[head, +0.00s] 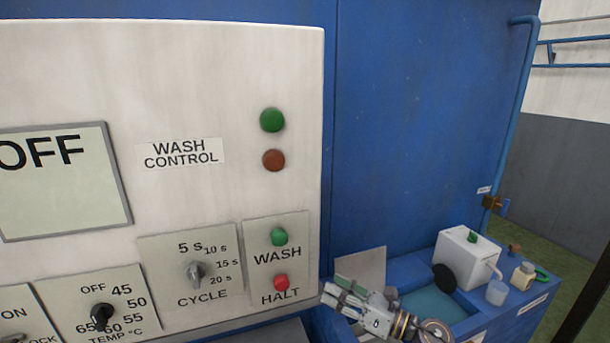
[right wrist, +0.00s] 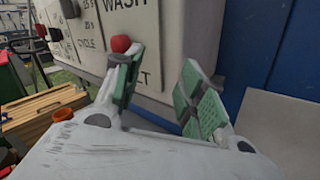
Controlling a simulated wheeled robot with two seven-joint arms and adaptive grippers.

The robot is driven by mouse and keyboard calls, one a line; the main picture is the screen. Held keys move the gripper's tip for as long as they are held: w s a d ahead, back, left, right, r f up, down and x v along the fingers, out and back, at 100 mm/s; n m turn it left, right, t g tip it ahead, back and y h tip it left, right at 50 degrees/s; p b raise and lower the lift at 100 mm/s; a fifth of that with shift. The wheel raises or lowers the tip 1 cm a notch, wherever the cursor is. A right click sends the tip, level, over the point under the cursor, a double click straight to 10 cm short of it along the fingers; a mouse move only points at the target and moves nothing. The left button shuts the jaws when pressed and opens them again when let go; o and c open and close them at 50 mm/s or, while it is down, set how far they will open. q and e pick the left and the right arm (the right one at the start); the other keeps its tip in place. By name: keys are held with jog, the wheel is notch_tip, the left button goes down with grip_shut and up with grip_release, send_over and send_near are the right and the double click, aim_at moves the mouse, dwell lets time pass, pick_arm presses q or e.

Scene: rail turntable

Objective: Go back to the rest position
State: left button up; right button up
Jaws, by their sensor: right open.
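My right gripper (head: 338,293) is at the bottom of the head view, just right of the white control panel (head: 220,60) and low beside the red HALT button (head: 281,282). Its two green-padded fingers are apart with nothing between them, as the right wrist view (right wrist: 165,85) also shows. There the red button (right wrist: 121,44) appears just beyond the left finger's tip; whether they touch I cannot tell. The green WASH button (head: 279,237) sits above HALT. The display (head: 65,185) reads OFF. My left gripper is out of view.
The blue machine wall (head: 420,120) rises behind my right arm. A blue bench (head: 510,310) at lower right carries a white container (head: 466,259), a cup (head: 496,292) and a small bottle (head: 523,276). In the right wrist view, a wooden crate (right wrist: 35,115) stands at left.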

jog(key=w+d+r+m+t+h, duration=0.1)
jog(key=d+m+t+h, duration=0.4)
jog(key=m, duration=0.5)
jog(key=w+d+r+m+t+h, duration=0.2)
jog(key=d+m+t+h, duration=0.25)
jog(key=m, duration=0.55)
jog(key=s+d+f+m+g+h, duration=0.65)
jog(key=d+f+m+h, duration=0.2)
jog(key=f+m, duration=0.45)
jog(key=s+a+f+m+g+y, duration=0.15)
jog(key=s+f+m+g, duration=0.3)
jog(key=s, duration=0.55)
jog(key=s+a+f+m+g+y, duration=0.15)
jog(key=s+f+m+g, duration=0.3)
jog(key=s, duration=0.55)
notch_tip(320, 180, down, 33)
jog(key=s+g, duration=0.2)
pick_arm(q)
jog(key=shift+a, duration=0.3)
pick_arm(e)
jog(key=s+d+f, duration=0.2)
jog(key=s+f, duration=0.8)
jog(key=s, duration=0.1)
jog(key=s+d+f+g+h, duration=0.1)
jog(key=s+f, duration=0.9)
jog(key=s, duration=0.1)
jog(key=shift+d+f+n, duration=0.35)
jog(key=shift+d+n, duration=0.05)
